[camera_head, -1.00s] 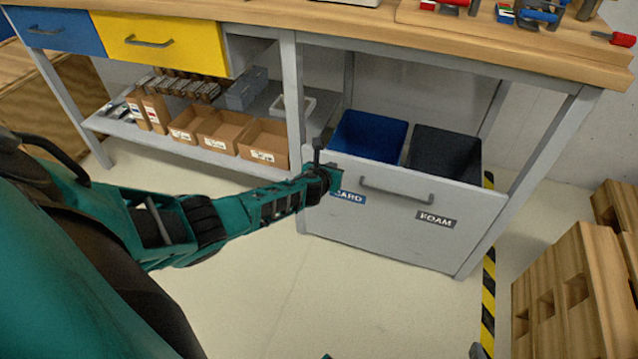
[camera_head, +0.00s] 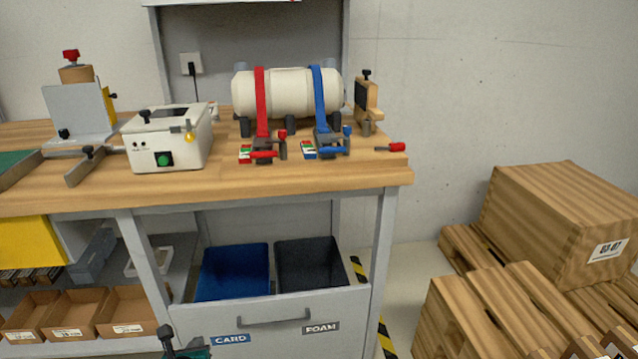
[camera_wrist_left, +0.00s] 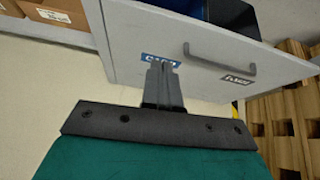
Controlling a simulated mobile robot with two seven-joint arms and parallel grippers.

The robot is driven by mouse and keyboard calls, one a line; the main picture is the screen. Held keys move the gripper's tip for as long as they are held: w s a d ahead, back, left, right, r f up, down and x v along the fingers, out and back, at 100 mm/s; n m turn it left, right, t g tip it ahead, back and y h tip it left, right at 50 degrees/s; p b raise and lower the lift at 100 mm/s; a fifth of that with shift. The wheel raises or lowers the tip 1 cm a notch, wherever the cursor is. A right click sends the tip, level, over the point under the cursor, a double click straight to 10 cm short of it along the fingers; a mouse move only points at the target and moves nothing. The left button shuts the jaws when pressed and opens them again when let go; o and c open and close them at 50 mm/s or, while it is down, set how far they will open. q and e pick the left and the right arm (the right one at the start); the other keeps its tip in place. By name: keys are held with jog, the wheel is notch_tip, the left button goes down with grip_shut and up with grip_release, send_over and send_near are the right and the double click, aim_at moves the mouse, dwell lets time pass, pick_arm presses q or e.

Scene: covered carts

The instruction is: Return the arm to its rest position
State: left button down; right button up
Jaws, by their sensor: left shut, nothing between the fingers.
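My left gripper (camera_head: 168,344) shows at the bottom edge of the head view, in front of the left part of the grey drawer front. In the left wrist view the gripper (camera_wrist_left: 163,70) has its fingers together with nothing between them, just in front of the CARD label. The drawer (camera_head: 270,319) has a dark handle (camera_head: 275,322) and CARD and FOAM labels. The drawer stands pulled out, with a blue bin (camera_head: 232,272) and a black bin (camera_head: 310,263) in it. The handle (camera_wrist_left: 222,62) is right of the fingers and apart from them. My right gripper is not in view.
The workbench (camera_head: 250,187) carries a white box device (camera_head: 167,140) and a strapped white cylinder (camera_head: 288,93). Cardboard trays (camera_head: 78,312) sit on the lower shelf. Wooden pallets (camera_head: 500,310) and a crate (camera_head: 560,215) stand at the right.

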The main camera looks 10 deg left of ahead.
pick_arm(q)
jog(key=s+d+r+n+g+h+p, duration=0.1)
jog(key=s+d+r+n+h+p, duration=0.35)
jog(key=s+d+n, duration=0.75)
jog(key=s+d+r+n+p, duration=0.2)
jog(key=s+r+n+p, duration=0.1)
jog(key=r+n, duration=0.3)
jog(key=s+d+r+n+p, duration=0.1)
jog(key=s+r+n+p, duration=0.2)
jog(key=r+n, duration=0.4)
jog(key=s+n, duration=0.1)
jog(key=n, duration=0.3)
jog(key=shift+s+d, duration=0.2)
jog(key=shift+d, duration=0.2)
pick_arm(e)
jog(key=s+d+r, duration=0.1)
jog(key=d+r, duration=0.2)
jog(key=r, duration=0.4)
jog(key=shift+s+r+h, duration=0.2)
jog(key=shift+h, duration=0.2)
pick_arm(q)
jog(key=shift+h, duration=0.25)
